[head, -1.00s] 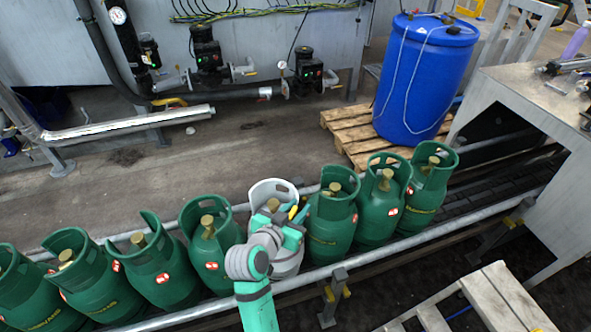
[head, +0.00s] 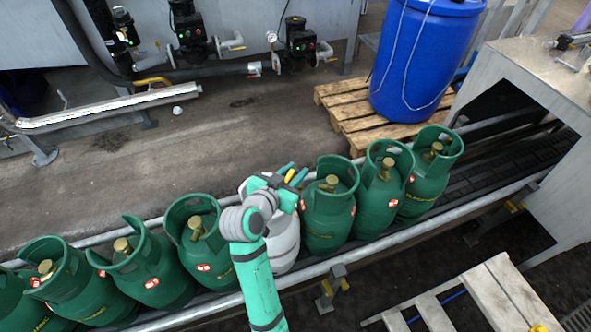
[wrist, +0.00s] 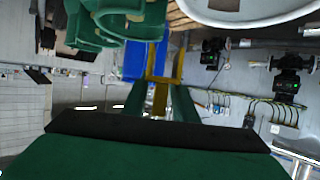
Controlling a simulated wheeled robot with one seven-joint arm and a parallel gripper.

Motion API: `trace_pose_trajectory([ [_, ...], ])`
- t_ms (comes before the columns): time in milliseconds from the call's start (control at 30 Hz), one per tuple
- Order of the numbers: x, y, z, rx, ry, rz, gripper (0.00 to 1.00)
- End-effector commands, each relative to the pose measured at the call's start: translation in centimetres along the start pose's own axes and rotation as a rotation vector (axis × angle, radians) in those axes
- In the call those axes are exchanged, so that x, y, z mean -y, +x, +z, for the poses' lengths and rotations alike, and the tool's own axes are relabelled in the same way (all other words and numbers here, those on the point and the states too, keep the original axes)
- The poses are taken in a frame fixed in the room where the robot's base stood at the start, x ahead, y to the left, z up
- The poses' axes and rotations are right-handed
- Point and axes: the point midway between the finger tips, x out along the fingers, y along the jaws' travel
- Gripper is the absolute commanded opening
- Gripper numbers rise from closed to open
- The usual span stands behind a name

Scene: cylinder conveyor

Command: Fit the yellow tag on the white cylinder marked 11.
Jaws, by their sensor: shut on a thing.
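The white cylinder (head: 284,243) stands in the row of green cylinders, its upper part mostly hidden behind my arm and gripper. Its marking cannot be read. In the wrist view a white ring-shaped collar (wrist: 250,22) shows at the top right. My gripper (head: 290,176) is at about the height of the white cylinder's top, in front of or over it. It is shut on the yellow tag (wrist: 160,88), which sticks out beyond the fingers in the wrist view. In the head view only a small yellow bit of the tag shows. Tag and cylinder look apart in the wrist view.
Green cylinders stand close on both sides, the nearest right one (head: 328,215) almost beside my gripper. A metal rail (head: 400,248) runs along the front of the conveyor. A blue drum (head: 425,55) stands on a wooden pallet (head: 350,110) behind.

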Motion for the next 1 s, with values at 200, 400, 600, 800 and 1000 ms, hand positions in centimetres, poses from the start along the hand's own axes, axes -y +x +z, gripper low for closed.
trace_pose_trajectory([
  [200, 0.1, 0.1, 0.5, 0.001, 0.002, 0.002, 0.04],
  [400, -0.3, 0.9, 1.9, 0.002, 0.002, 0.008, 0.04],
  [600, -0.3, 1.5, 3.4, 0.002, 0.003, 0.009, 0.04],
  [800, -0.3, 2.0, 4.6, 0.0, 0.003, 0.008, 0.04],
  [1000, -0.3, 2.2, 5.3, 0.001, 0.004, 0.008, 0.04],
])
